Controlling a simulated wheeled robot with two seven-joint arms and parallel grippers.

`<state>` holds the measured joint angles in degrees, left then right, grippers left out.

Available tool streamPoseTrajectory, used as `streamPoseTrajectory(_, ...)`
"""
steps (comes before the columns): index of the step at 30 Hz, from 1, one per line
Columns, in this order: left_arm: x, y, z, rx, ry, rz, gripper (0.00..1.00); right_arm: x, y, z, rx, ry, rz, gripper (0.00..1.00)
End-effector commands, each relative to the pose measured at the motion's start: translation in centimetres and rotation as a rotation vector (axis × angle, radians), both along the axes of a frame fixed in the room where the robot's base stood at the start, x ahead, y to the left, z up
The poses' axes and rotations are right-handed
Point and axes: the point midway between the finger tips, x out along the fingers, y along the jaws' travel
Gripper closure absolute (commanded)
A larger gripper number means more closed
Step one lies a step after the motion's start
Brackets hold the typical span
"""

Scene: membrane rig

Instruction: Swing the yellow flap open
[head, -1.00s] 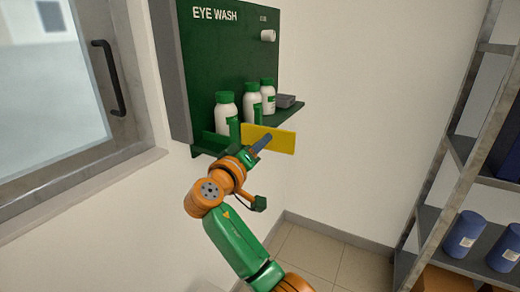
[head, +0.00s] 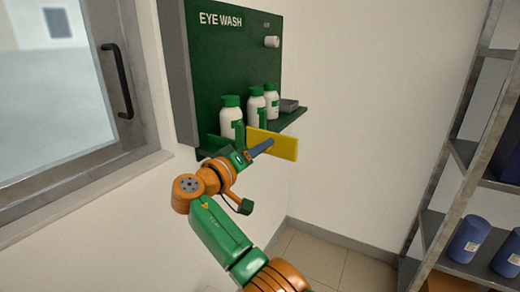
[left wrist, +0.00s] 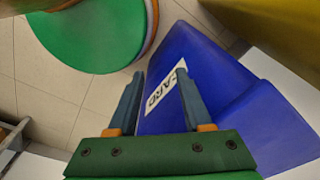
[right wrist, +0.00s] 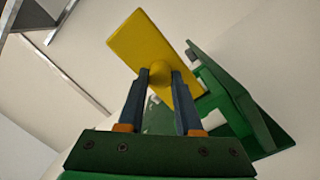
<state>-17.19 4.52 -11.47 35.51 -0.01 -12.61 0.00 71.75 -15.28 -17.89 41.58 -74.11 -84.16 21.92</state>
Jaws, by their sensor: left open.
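The yellow flap (head: 284,148) is a flat plate at the front of the green eye wash station's shelf (head: 292,119). It stands at an angle to the shelf edge, its right end jutting away from it. In the right wrist view the flap (right wrist: 145,42) has a round yellow knob (right wrist: 160,72). My right gripper (head: 268,146) is at the flap's face; in the right wrist view its fingers (right wrist: 160,78) are close on both sides of the knob. My left gripper (left wrist: 160,75) is open and empty; the head view does not show it.
White bottles with green caps (head: 231,118) stand on the shelf behind the flap. A metal rack (head: 470,150) with blue containers stands at right, a door with a dark handle (head: 118,80) at left. A blue object (left wrist: 220,100) lies beyond my left fingers.

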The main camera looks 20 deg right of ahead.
Motion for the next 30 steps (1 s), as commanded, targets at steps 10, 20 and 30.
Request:
streamPoseTrajectory(10,0.0,0.0,0.0,0.001,0.0,0.0,0.5,0.0,0.0,0.1,-0.002,-0.001,-0.001,0.35)
streamPoseTrajectory(20,0.0,0.1,-2.3,0.001,0.0,0.0,0.5,-2.6,4.3,-0.4,0.0,-0.002,0.003,0.35)
streamPoseTrajectory(30,0.0,0.1,-2.5,0.001,0.0,0.0,0.5,-3.7,6.0,0.1,-0.001,-0.001,-0.001,0.35)
